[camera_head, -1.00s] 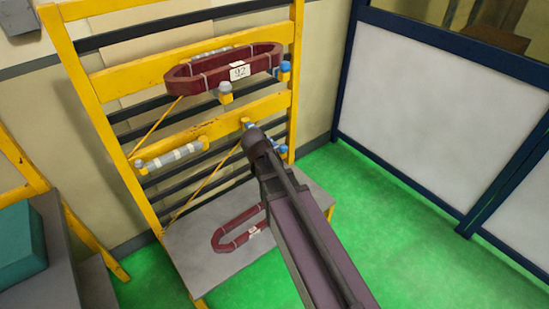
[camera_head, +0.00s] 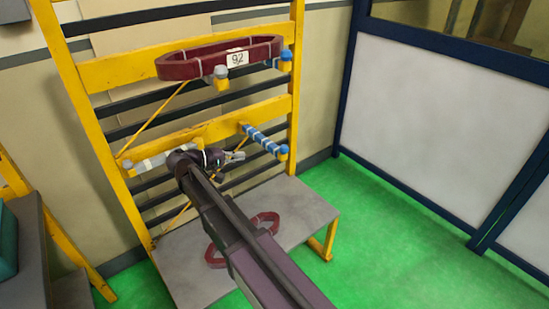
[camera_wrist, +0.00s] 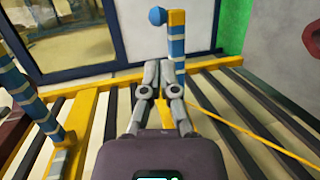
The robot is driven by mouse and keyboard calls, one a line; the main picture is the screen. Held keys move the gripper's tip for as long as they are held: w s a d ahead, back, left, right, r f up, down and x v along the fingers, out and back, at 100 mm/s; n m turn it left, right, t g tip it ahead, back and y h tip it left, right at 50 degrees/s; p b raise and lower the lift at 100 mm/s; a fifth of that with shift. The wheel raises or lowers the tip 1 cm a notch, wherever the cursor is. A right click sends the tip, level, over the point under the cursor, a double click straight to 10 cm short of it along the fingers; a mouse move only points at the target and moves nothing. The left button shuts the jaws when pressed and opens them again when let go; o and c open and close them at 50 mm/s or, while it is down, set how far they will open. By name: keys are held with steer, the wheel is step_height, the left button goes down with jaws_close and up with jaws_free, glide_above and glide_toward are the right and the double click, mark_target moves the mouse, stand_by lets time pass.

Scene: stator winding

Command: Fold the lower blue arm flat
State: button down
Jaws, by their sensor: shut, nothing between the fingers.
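The lower blue arm (camera_head: 263,138) is a blue-and-white striped bar with a yellow, blue-knobbed end. It sticks out from the right of the rack's middle yellow crossbar. In the wrist view the blue arm (camera_wrist: 177,45) stands upright just beyond my fingers. My gripper (camera_head: 238,155) is shut and empty, to the left of the arm in the head view. In the wrist view my gripper's (camera_wrist: 160,66) grey fingers are together, and the right one overlaps the arm's foot. I cannot tell whether they touch.
A maroon coil (camera_head: 220,59) tagged 92 hangs on the upper arms. Another maroon coil (camera_head: 265,220) lies on the grey bench (camera_head: 310,208). The green floor is clear at right.

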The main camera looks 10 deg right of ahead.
mark_target(280, 149)
steer(key=shift+w+a+r, duration=0.1)
steer(key=shift+w+a, duration=0.05)
steer(key=shift+a, duration=0.3)
steer(key=shift+d, duration=0.1)
steer(key=b+x, duration=0.2)
steer(key=x, duration=1.1)
steer(key=shift+w+d+r+b, duration=0.1)
steer(key=shift+d+b, duration=0.3)
steer(key=shift+d+t, duration=0.1)
steer(key=shift+t, duration=0.2)
